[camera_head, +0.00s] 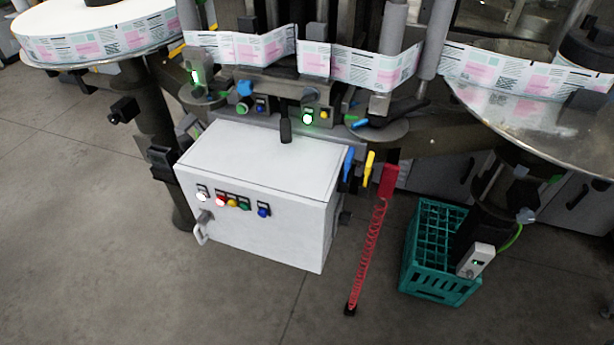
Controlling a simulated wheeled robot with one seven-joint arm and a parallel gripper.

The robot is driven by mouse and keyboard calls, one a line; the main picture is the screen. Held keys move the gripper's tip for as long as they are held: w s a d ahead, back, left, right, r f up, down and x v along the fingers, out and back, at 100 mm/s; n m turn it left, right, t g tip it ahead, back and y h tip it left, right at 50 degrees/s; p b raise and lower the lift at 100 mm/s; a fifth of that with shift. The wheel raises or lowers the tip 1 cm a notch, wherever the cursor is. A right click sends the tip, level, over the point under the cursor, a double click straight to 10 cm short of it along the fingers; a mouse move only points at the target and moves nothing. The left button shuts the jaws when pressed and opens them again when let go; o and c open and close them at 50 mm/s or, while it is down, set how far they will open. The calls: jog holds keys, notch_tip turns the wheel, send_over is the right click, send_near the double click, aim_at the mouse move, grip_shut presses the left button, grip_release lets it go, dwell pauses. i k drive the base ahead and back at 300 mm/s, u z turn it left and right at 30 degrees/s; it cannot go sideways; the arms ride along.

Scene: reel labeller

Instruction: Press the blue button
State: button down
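The blue button (263,211) is at the right end of a row of buttons on the front of a white control box (262,238). Left of it in the row are a green button (244,204), a yellow button (233,202), a red button (221,200) and a white button (202,195). The blue button sits slightly lower in the picture than the others, and nothing covers it. My gripper is not in view.
The labeller stands behind the box, with a label reel (95,28) at left and a metal disc (540,125) at right. A red coil (371,240) hangs right of the box, near a teal crate (437,286). Floor in front is clear.

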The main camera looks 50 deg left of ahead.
aim_at(263, 213)
jog(key=k, duration=1.2)
jog(key=u, duration=1.75)
jog(key=i, duration=0.5)
